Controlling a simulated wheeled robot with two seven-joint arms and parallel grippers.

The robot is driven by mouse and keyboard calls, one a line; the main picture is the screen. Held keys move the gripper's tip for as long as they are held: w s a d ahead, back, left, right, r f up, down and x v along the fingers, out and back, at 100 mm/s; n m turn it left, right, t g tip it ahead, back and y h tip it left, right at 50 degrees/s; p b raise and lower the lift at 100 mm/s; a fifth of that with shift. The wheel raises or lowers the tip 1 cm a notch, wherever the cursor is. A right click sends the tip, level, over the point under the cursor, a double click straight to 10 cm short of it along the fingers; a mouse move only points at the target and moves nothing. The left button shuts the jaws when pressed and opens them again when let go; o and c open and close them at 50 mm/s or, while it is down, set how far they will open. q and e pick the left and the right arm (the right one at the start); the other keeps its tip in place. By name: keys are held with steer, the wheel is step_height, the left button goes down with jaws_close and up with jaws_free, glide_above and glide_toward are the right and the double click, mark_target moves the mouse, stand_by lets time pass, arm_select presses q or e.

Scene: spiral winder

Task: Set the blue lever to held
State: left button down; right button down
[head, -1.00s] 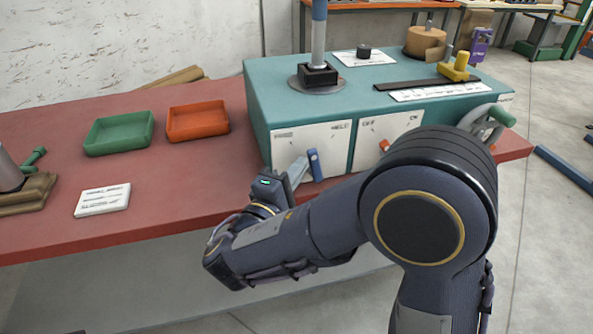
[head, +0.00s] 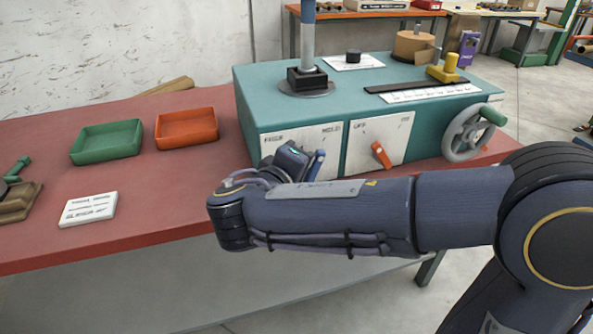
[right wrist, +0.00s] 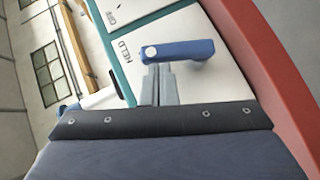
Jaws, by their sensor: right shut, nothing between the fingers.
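The blue lever (head: 318,164) is on the left white panel (head: 272,143) of the teal machine, below the word HELD. In the head view it stands near upright, its top leaning slightly right. In the right wrist view the lever (right wrist: 190,49) has a round pale pin at its end near HELD. My right gripper (right wrist: 160,82) is shut and empty, its fingertips right at the lever's edge by the pin. I cannot tell whether they touch. In the head view my right wrist hides the fingertips and the panel's lower part. My left gripper is not in view.
An orange lever (head: 380,155) is on the neighbouring panel, with a grey handwheel (head: 468,132) on the machine's right end. Green (head: 107,143) and orange (head: 187,129) trays and a white card (head: 89,209) lie on the red table (head: 150,210). The table's front left is mostly clear.

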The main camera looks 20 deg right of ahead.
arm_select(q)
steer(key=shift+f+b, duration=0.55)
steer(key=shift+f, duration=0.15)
arm_select(e)
steer(key=shift+d+r+m+g+y, duration=0.1)
steer(key=shift+d+m+g+y, duration=0.4)
steer(key=shift+d+m+y, duration=0.45)
steer(key=shift+a+r, duration=0.1)
